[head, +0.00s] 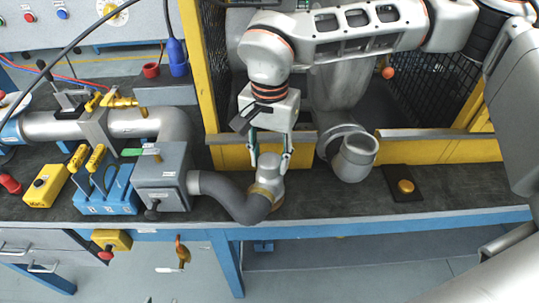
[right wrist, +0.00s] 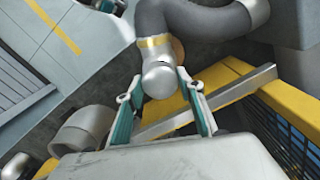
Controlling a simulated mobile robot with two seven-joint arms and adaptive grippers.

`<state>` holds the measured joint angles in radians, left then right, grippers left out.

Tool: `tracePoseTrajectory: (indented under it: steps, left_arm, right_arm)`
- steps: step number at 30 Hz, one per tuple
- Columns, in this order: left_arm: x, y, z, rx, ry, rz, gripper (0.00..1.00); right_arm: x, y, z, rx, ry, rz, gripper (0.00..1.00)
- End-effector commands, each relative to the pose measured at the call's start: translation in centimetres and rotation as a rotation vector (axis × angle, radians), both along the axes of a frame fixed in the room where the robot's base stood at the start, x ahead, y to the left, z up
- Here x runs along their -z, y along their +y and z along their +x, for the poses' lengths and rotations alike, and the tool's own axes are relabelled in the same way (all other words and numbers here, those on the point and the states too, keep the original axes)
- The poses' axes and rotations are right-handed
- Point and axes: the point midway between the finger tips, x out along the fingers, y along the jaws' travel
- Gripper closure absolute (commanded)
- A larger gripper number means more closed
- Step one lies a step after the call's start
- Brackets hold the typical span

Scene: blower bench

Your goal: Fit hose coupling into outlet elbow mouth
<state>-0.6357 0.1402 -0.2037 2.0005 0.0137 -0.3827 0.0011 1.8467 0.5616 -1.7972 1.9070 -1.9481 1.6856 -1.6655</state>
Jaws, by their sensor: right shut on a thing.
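The hose coupling (head: 268,180) is a short grey metal piece with a yellow band, on the end of a dark bent hose (head: 228,194). My right gripper (head: 270,160) reaches down from above with its teal fingers shut on the coupling. In the right wrist view the coupling (right wrist: 158,78) sits between the fingers (right wrist: 160,90). The outlet elbow (head: 352,158) is a grey metal pipe bend to the right of the coupling. The elbow also shows in the right wrist view (right wrist: 85,130). My left gripper is not in view.
A grey box (head: 163,178) joins the hose's other end. A blue tool holder (head: 105,192) and a yellow button box (head: 45,186) stand left. A yellow frame (head: 440,150) runs behind the elbow. A yellow button on a dark pad (head: 404,187) lies right. The front bench strip is mostly clear.

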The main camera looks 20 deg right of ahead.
Motion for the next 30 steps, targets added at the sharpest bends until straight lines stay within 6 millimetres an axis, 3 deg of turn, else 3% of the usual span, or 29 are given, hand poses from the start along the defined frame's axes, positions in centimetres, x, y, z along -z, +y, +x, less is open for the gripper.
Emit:
tracePoseTrajectory:
  steps: [1, 3, 16, 20, 30]
  left_arm:
    - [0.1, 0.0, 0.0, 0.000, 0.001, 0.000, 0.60]
    - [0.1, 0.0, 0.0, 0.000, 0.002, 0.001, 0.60]
    - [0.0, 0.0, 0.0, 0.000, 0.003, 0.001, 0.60]
    - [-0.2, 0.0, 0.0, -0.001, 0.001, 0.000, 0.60]
    - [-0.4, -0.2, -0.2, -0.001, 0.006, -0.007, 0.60]
  right_arm:
    - [0.1, 0.0, 0.0, 0.000, 0.000, 0.000, 0.58]
    - [0.0, 0.0, 0.0, 0.000, 0.000, 0.000, 0.46]
    - [-0.8, 0.0, 0.0, -0.001, -0.003, 0.000, 0.46]
    - [-2.7, 0.0, 0.1, 0.001, -0.004, 0.000, 0.46]
    - [-9.7, 0.0, 0.1, 0.001, -0.004, 0.000, 0.46]
